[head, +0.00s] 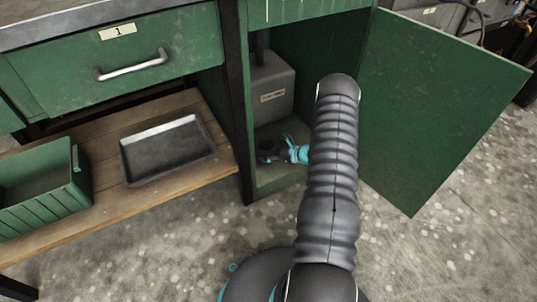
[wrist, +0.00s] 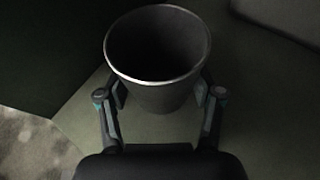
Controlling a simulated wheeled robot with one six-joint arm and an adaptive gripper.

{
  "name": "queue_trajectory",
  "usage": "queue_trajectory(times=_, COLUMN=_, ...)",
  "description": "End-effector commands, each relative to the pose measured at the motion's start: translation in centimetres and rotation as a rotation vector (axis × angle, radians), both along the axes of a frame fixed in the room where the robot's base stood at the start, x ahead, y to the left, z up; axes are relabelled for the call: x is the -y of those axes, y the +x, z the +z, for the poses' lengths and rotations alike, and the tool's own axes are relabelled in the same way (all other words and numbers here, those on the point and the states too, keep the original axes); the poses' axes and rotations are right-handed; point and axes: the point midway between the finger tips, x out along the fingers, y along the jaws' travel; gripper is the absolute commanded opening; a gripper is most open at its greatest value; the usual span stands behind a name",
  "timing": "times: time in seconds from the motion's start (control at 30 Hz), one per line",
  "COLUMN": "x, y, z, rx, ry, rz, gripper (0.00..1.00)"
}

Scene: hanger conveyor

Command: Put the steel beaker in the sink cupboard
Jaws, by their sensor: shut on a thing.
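The steel beaker (wrist: 158,45) stands upright with its dark open mouth towards the wrist camera. My gripper (wrist: 160,94) is shut on it, with one finger on each side of its wall. In the head view my gripper (head: 271,151) reaches inside the open sink cupboard (head: 280,182), low over its floor. The beaker is not clearly made out there. In the wrist view the pale cupboard floor (wrist: 85,122) lies under the beaker. I cannot tell whether its base touches the floor.
A grey labelled box (head: 272,90) stands at the back of the cupboard. The green door (head: 430,105) is swung open to the right. To the left are a closed drawer (head: 120,50), a shelf with a dark tray (head: 165,150), and a green bin (head: 40,190).

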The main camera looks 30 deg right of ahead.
Motion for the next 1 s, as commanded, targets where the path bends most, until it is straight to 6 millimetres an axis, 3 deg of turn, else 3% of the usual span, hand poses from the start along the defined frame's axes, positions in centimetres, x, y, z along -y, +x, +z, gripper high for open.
queue_trajectory(times=0.43, x=0.04, y=0.00, z=-1.00, rx=0.001, ry=0.000, rz=0.000, gripper=0.20)
queue_trajectory(times=0.47, x=0.04, y=0.00, z=-0.90, rx=0.001, ry=0.000, rz=0.000, gripper=0.71)
queue_trajectory(times=0.53, x=0.03, y=0.00, z=-0.85, rx=0.001, ry=-0.001, rz=0.000, gripper=0.89)
queue_trajectory(times=1.0, x=0.19, y=-0.15, z=-0.30, rx=0.001, ry=-0.001, rz=-0.001, gripper=0.91)
